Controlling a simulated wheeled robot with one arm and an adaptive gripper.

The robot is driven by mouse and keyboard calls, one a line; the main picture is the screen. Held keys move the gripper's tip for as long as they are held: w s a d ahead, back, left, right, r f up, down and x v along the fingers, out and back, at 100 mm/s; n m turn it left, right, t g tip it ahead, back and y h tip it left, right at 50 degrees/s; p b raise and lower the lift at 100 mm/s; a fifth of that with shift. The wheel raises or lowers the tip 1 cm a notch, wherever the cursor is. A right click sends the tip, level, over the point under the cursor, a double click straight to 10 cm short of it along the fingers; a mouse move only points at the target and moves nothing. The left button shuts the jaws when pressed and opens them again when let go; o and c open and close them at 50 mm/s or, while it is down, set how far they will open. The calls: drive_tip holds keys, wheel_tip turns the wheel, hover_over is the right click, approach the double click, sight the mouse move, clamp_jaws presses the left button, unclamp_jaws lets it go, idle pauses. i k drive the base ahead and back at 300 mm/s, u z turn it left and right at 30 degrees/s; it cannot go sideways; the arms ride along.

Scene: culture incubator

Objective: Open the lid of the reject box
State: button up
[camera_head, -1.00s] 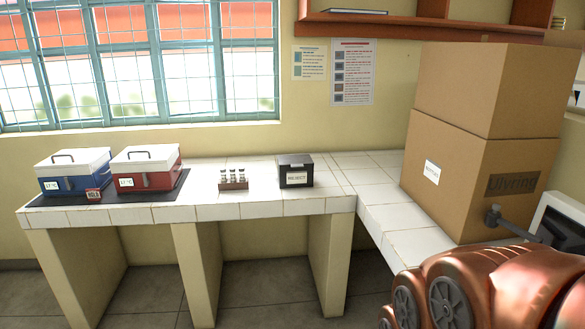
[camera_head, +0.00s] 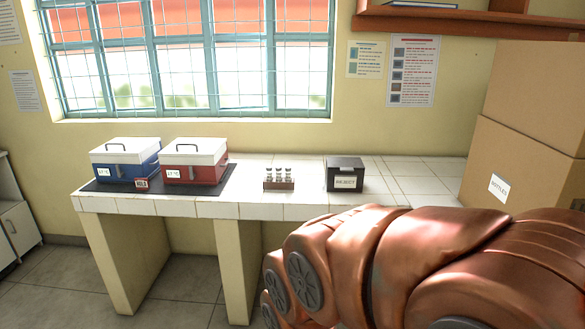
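The reject box (camera_head: 345,176) is a small black box with a white REJECT label on its front. It stands on the white tiled counter (camera_head: 250,211), right of the vial rack, and its lid looks shut. My copper-coloured arm fills the lower right of the view, in front of and below the box. My gripper is not in view.
A small rack with vials (camera_head: 279,180) stands left of the box. A blue box (camera_head: 125,163) and a red box (camera_head: 195,163) with white lids sit on a dark mat (camera_head: 112,188). Cardboard boxes (camera_head: 520,160) stand at the right. Counter right of the reject box is clear.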

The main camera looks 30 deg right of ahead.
sight(342, 163)
drive_tip(key=u, duration=0.05)
drive_tip(key=i, duration=1.2)
drive_tip(key=z, duration=0.55)
